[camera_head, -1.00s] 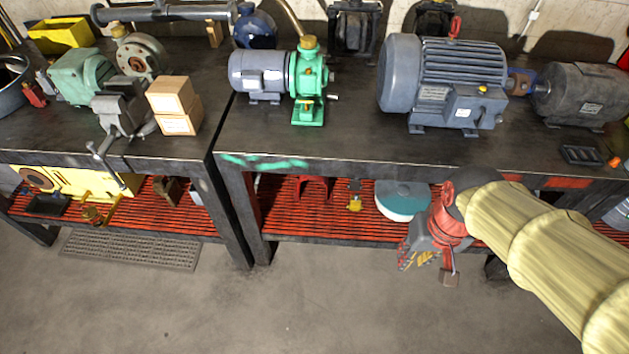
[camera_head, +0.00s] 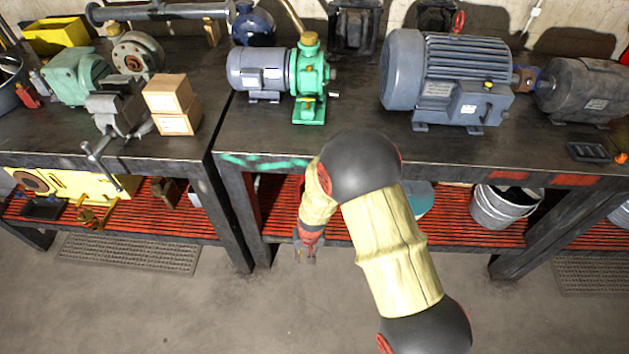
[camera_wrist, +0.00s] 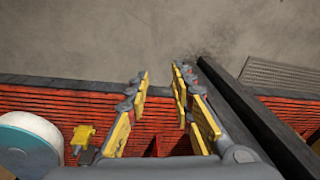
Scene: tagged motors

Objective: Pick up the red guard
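A red piece (camera_wrist: 172,144), which looks like the guard, sits on the red slatted lower shelf in the wrist view. It shows low in the picture, between the bases of my fingers, and is partly cut off by my gripper body. My gripper (camera_wrist: 160,75) is open, with a gap between its yellow-padded fingers and nothing held. In the head view my gripper (camera_head: 305,252) hangs at the front edge of the lower shelf, and my arm hides most of the guard's place there. I cannot tell the exact distance to the guard.
A teal-and-white round object (camera_wrist: 30,140) and a small yellow part (camera_wrist: 83,136) lie on the shelf to the left. A dark bench leg (camera_wrist: 265,115) stands close on the right. A metal bucket (camera_head: 503,207) is farther along the shelf. The floor (camera_head: 210,310) in front is clear.

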